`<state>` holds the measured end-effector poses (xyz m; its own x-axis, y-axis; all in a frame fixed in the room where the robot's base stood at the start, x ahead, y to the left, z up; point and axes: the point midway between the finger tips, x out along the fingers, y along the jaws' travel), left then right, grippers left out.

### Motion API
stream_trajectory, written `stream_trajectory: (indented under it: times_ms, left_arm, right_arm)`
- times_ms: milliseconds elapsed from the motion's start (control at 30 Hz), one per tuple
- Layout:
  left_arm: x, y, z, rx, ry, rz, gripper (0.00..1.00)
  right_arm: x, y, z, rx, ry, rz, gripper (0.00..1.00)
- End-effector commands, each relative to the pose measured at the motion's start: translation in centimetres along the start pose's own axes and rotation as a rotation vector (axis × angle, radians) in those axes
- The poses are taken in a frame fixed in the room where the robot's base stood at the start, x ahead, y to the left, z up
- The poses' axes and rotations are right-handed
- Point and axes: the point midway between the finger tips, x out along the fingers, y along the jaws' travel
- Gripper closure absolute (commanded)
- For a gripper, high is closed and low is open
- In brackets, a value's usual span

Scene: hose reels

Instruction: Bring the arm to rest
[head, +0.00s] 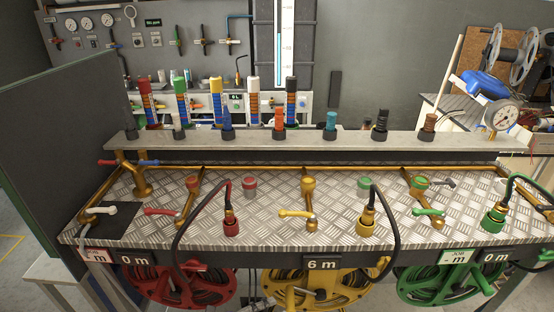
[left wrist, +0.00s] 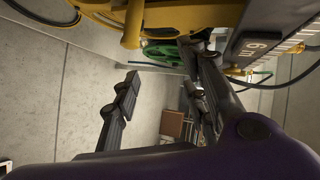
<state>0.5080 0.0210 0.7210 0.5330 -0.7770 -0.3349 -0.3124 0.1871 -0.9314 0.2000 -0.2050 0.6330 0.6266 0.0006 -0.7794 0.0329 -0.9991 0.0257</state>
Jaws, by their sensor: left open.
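My left gripper (left wrist: 163,64) shows in the left wrist view with its two dark fingers spread wide apart. I see nothing between the fingers. It is below the front of the bench, close to the yellow hose reel (left wrist: 190,14) at the top of that view. I cannot tell whether a finger touches the reel. The yellow reel also shows in the head view (head: 345,285), under the "6 m" display (head: 322,264). No gripper shows in the head view, and my right gripper is in neither view.
A red reel (head: 180,288) and a green reel (head: 440,284) hang beside the yellow one. The tread-plate bench top (head: 270,215) carries valves and hoses. A dark green panel (head: 60,150) stands at the left. Open floor (left wrist: 80,110) shows in the left wrist view.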

Motion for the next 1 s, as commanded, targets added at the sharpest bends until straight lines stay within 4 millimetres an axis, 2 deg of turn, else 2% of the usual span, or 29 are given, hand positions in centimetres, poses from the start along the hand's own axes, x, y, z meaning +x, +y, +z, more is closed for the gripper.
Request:
stream_trajectory:
  times_ms: [33,133,267,467,600,700,833,1000]
  left_arm:
    - [-1.0,-0.7,-1.3,-0.135,-0.054,-0.05,0.6]
    - [-3.3,-0.6,-2.4,-0.402,-0.176,-0.126,0.6]
    - [-7.6,1.0,-3.0,-0.748,-0.357,-0.199,0.6]
    - [-16.4,6.0,-4.8,-1.261,-0.654,-0.281,0.6]
    - [-22.4,9.7,-7.5,-1.557,-0.83,-0.323,0.6]
    - [-25.5,11.6,-9.4,-1.703,-0.915,-0.345,0.6]
    - [-27.7,12.9,-10.9,-1.803,-0.973,-0.358,0.6]
    - [-28.2,13.4,-11.4,-1.829,-0.988,-0.358,0.6]
  right_arm:
    - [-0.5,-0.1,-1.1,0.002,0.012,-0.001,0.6]
    - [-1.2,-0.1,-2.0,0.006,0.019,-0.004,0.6]
    - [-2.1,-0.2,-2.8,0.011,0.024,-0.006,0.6]
    - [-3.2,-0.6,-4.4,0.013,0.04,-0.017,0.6]
    - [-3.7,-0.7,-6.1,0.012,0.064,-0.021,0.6]
    - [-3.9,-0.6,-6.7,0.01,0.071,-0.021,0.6]
    - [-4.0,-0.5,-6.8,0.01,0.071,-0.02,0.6]
    - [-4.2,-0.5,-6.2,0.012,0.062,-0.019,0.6]
